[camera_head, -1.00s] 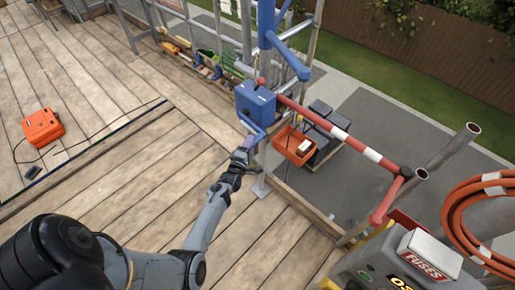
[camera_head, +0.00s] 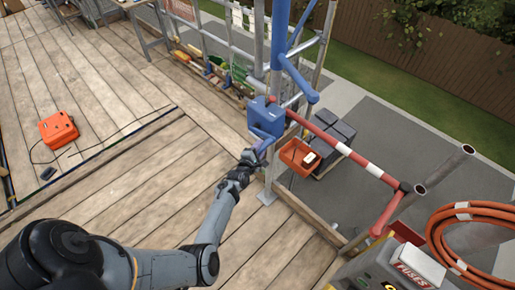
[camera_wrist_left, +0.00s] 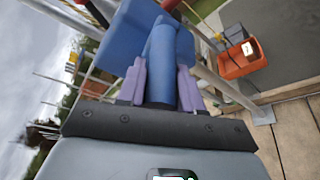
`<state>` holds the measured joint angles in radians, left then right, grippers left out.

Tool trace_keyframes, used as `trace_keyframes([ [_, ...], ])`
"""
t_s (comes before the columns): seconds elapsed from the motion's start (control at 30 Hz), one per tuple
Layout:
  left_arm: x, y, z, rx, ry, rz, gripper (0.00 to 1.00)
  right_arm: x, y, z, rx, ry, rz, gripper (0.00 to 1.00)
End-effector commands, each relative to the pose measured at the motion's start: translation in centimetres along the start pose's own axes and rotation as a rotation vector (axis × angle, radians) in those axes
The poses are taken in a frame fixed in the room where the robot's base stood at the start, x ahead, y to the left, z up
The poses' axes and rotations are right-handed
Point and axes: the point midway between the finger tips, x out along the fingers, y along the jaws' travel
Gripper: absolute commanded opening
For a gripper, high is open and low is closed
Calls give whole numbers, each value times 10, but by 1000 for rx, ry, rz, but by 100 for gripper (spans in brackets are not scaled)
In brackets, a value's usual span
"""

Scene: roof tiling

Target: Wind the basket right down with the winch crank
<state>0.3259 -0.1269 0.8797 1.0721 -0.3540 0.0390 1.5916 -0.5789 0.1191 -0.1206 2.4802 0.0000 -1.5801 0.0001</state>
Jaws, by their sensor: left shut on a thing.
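The blue winch box (camera_head: 266,116) is on the scaffold post at the deck edge. My left gripper (camera_head: 259,152) is just below it. Its purple fingers (camera_wrist_left: 161,85) are shut on the blue crank handle (camera_wrist_left: 163,62), one on each side, in the left wrist view. The orange basket (camera_head: 296,158) is beyond the deck edge, beside dark boxes, with a small white-topped item in it. The basket also shows in the left wrist view (camera_wrist_left: 236,68). I cannot tell whether it touches the ground. My right gripper is not in view.
A red and white rail (camera_head: 340,147) runs right from the winch. A blue hoist post (camera_head: 280,50) rises above it. A fuse box (camera_head: 415,262) and an orange hose coil (camera_head: 450,235) are at lower right. An orange case (camera_head: 58,130) lies on the open deck at left.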

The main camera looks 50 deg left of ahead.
Motion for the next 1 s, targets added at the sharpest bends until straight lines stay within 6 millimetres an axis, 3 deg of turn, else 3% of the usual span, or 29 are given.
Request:
trace_keyframes([
  [0.27, 0, 1, 0, 2, 1, 3, 0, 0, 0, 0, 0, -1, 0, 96],
  [0.3, 0, 1, 0, 2, 1, 3, 41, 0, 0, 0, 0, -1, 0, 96],
  [0.4, 0, 1, 0, 2, 1, 3, 56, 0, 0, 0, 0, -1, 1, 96],
  [0.77, -2, 1, 0, 2, 2, 1, 57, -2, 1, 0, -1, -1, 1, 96],
  [1.0, -23, 4, 2, 2, 2, -1, 57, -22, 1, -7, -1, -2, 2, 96],
])
